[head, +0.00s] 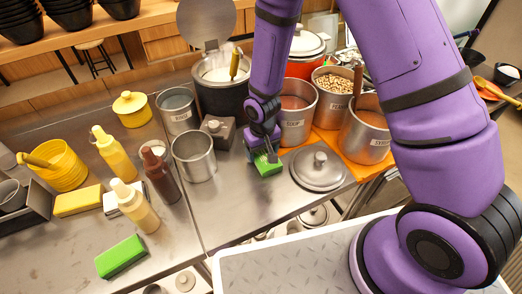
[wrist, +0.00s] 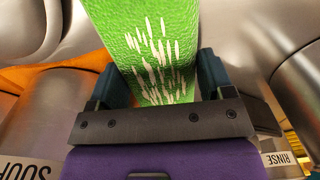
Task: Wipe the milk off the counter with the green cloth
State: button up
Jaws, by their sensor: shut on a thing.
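My gripper (head: 262,153) is shut on the green cloth (head: 267,168), a block-like green piece at the counter's front middle, beside a round steel lid. In the wrist view, the cloth (wrist: 150,50) runs up between the two dark fingers of my gripper (wrist: 155,88). White streaks mark the cloth's face; I cannot tell whether they are milk. The cloth is at or just above the steel counter (head: 225,205); contact is unclear. I cannot make out any milk on the counter; the cloth and arm hide part of it.
The steel lid (head: 318,168) lies close right of the cloth, with a soup pot (head: 297,120) behind. An empty steel pot (head: 194,157) stands to the left. Sauce bottles (head: 162,175) and another green block (head: 122,256) are farther left. The counter's front middle is bare.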

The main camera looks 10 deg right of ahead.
jog(key=shift+r, duration=4.05)
